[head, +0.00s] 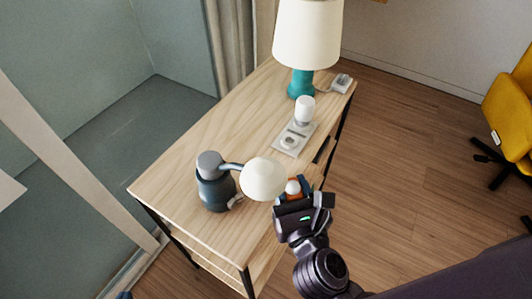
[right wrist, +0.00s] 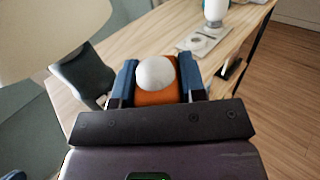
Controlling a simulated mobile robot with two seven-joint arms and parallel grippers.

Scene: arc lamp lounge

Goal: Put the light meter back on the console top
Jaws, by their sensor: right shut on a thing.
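The light meter (head: 293,187) has an orange body with a white dome. It also shows in the right wrist view (right wrist: 156,78), upright between blue fingers. My right gripper (head: 291,193), on the arm from the lower right, is shut on it. The gripper holds it by the right long edge of the console, close to the small lamp's shade; its exact height is unclear. The console top (head: 165,185) is pale wood. A small blue tip at the bottom left edge (head: 125,295) looks like my left gripper; its jaws are hidden.
A dark lamp (head: 215,188) with a cream shade (head: 263,179) stands on the near part of the top. Beyond it are a grey tray (head: 285,150) with a white bulb (head: 305,108), a teal lamp (head: 300,84) and a small pale device (head: 341,83). The top's left side is bare.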

